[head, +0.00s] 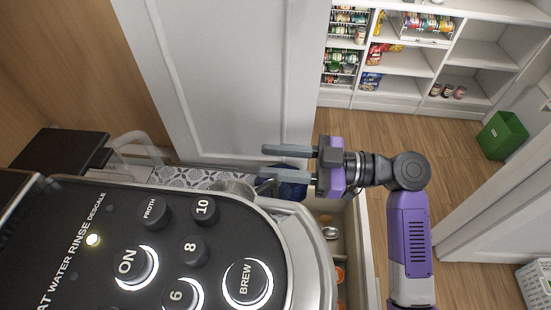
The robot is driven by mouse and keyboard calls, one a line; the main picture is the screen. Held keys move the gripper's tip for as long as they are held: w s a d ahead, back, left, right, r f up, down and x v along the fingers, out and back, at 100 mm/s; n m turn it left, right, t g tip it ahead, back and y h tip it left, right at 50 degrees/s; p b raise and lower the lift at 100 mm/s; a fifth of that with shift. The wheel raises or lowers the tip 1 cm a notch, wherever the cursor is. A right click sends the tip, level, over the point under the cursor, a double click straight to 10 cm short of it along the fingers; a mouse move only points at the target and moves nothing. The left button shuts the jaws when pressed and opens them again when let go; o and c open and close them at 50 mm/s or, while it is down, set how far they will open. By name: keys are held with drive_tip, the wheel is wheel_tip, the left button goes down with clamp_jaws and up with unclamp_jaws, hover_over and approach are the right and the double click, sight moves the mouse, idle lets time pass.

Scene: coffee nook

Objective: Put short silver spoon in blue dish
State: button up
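My gripper (263,164) is in the middle of the head view, pointing left, with its two grey fingers apart and nothing visible between them. A dark blue dish (290,189) shows just below the lower finger, partly hidden by my gripper and the coffee machine. A shiny silver thing (330,233) lies in an open drawer below my gripper. It may be a spoon, but it is too small to tell. No other spoon can be made out.
A large black coffee machine (185,240) fills the lower left and hides much of the patterned counter (190,176). The open drawer (364,262) also holds orange things (340,273). Pantry shelves (405,62) and a green bin (502,135) stand beyond open wooden floor.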

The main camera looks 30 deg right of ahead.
idle(0.4)
wheel_tip(320, 180, up, 7)
drive_tip(key=p, duration=0.3)
idle(0.6)
